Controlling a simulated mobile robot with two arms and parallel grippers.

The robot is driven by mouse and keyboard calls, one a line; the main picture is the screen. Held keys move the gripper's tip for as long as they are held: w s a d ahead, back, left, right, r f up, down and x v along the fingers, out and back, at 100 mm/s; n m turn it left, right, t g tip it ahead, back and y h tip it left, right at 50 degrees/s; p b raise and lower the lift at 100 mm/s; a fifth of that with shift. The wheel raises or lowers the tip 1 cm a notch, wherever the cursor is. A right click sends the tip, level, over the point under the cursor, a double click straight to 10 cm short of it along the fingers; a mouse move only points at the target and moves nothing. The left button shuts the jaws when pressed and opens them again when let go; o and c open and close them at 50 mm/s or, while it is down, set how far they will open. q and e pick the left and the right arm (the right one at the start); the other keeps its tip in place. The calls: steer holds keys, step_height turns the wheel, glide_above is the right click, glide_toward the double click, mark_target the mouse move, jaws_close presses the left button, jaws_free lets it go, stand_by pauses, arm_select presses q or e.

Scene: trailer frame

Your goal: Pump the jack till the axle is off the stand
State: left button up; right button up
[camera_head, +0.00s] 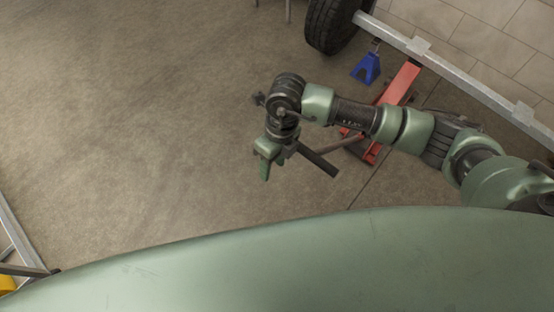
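The red floor jack (399,83) stands on the floor at the upper right, partly hidden behind my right arm. Its thin handle rod (338,145) runs left to a black grip bar (319,163). My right gripper (266,164) points down at the left end of this bar. The wrist hides whether the fingers close around it. My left gripper is out of view.
A black tyre (329,22) is at the top, at the beam's left end. A tiled wall (480,30) is behind the beam. A metal frame (18,240) and a yellow thing (6,284) are at the lower left. The floor at left and middle is clear.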

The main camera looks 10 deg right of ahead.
step_height(320, 180, up, 5)
steer(key=p, duration=0.3)
stand_by(0.4)
stand_by(0.6)
